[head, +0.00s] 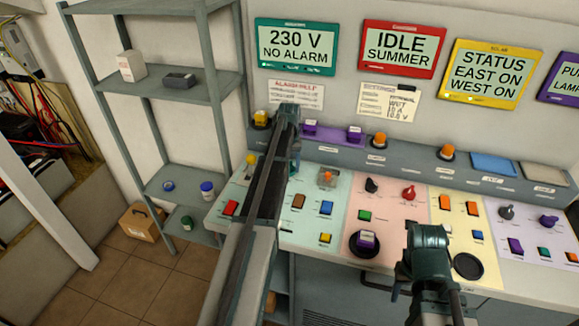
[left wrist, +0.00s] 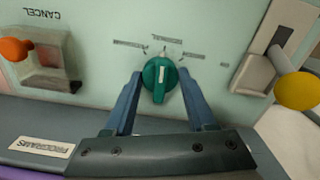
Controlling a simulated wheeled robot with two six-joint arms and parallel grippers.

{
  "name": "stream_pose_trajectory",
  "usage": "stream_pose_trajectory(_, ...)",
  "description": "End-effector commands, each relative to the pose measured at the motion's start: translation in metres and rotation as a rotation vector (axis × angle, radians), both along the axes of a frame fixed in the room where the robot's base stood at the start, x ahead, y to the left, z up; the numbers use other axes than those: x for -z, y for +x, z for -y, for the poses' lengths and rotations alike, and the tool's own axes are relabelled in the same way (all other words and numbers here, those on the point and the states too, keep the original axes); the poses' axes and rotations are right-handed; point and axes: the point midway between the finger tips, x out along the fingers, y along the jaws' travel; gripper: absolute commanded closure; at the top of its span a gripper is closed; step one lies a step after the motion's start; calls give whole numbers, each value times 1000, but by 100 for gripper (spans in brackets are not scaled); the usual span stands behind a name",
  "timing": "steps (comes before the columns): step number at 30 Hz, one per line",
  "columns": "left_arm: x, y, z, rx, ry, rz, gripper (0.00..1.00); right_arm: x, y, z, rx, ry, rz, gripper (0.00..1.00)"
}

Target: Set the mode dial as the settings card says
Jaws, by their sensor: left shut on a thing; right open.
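The mode dial appears to be the green round knob (left wrist: 160,80) in the left wrist view. Its white line points up the picture, roughly at the middle of three small labels, too blurred to read. My left gripper (left wrist: 161,92) is shut on it, one blue finger on each side. In the head view my left arm hides most of the dial, and my left gripper (head: 292,165) reaches down to the panel. A paper card (head: 390,102) with handwriting is on the wall, partly legible; I cannot tell if it is the settings card. My right gripper (head: 428,240) is above the console's front, open.
An orange lever by CANCEL (left wrist: 15,49) and a yellow knob (left wrist: 297,91) flank the dial. Another paper card (head: 297,94) hangs under the green 230 V screen (head: 295,47). Buttons and knobs crowd the console. A grey shelf (head: 160,84) stands left.

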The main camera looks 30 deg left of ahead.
Motion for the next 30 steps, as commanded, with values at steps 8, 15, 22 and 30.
stream_pose_trajectory(8,0,0,0,65,0,0,99,0,0,0,0,0,0,50)
stream_pose_trajectory(15,0,0,0,74,0,0,99,0,0,0,0,0,0,50)
stream_pose_trajectory(22,0,0,0,73,0,0,40,0,0,0,0,0,0,50)
stream_pose_trajectory(30,0,0,0,72,0,0,14,0,0,0,0,0,0,50)
